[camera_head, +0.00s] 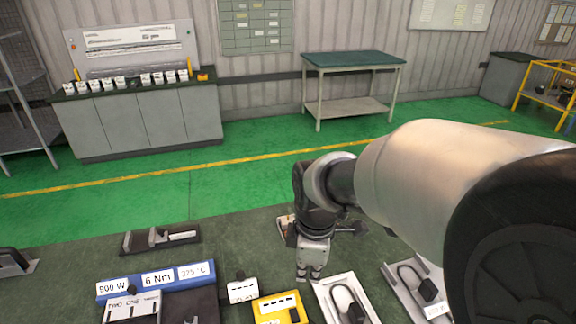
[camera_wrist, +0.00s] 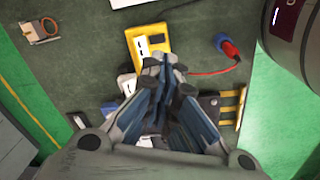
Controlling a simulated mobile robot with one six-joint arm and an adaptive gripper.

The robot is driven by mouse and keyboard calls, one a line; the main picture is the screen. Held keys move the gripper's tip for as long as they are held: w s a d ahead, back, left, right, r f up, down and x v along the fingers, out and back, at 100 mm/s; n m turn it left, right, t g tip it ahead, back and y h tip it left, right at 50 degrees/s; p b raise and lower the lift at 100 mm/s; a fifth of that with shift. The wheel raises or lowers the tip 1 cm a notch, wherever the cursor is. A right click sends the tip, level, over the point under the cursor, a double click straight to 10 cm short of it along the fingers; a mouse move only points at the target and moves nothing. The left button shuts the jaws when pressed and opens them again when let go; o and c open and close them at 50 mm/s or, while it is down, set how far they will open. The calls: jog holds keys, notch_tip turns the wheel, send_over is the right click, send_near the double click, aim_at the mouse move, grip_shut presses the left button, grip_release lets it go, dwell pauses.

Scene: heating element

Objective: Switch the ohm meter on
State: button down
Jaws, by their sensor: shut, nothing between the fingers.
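A yellow box-shaped device (camera_head: 283,307) with white label strips and a dark part lies on the dark green table at the bottom of the head view. It may be the ohm meter; its labels are too small to read. The wrist view shows it too (camera_wrist: 135,36), just beyond my fingertips, which hide part of its near end. My gripper (camera_head: 308,277) points down behind and slightly right of it in the head view. In the wrist view my gripper (camera_wrist: 170,75) has its fingers together and empty. I cannot tell whether they touch the device.
A blue panel (camera_head: 156,279) reading 900 W, 6 Nm and a temperature stands at left. A small white-labelled block (camera_head: 243,291) is beside the yellow device. White trays with black cabled parts (camera_head: 345,300) lie right. A red-blue plug (camera_wrist: 229,46) trails a red wire.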

aim_at(295, 316)
jog(key=w+a+f+n+g, duration=0.1)
jog(key=w+a+f+n, duration=0.2)
jog(key=f, duration=0.3)
jog(key=shift+a+f+n, duration=0.3)
jog(key=shift+a+n, duration=0.3)
jog(key=shift+n, duration=0.3)
jog(key=shift+w, duration=0.1)
notch_tip(295, 316, down, 14)
jog(key=b, duration=0.5)
